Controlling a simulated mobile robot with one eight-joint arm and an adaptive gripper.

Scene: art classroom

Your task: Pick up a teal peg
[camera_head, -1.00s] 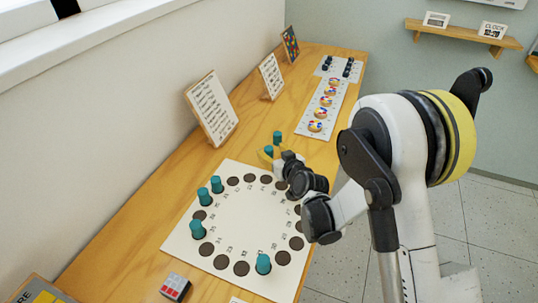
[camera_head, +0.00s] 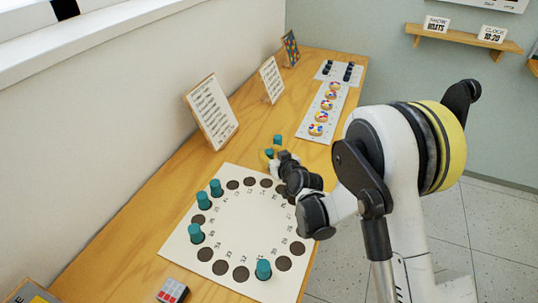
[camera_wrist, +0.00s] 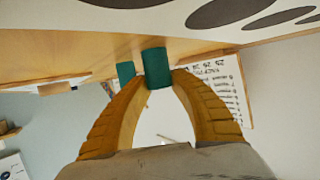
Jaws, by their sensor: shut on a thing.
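My gripper (camera_head: 266,157) is beyond the far edge of the white peg board, with its yellow fingers at a teal peg (camera_head: 269,153). In the wrist view my gripper (camera_wrist: 158,80) has its fingertips shut on this teal peg (camera_wrist: 157,66). A second teal peg (camera_head: 278,140) stands just behind it; it also shows in the wrist view (camera_wrist: 126,72), to the left of the held one. Whether the held peg is clear of the table is hard to tell. On the board, teal pegs stand at the left (camera_head: 203,199), (camera_head: 216,187), (camera_head: 196,233) and front (camera_head: 263,269).
The white board (camera_head: 245,222) has a ring of dark round spots. Framed signs (camera_head: 212,110) lean along the wall side. A puzzle cube (camera_head: 172,291) lies at the front. A strip with patterned discs (camera_head: 326,112) lies farther back. Bare wood lies left of the board.

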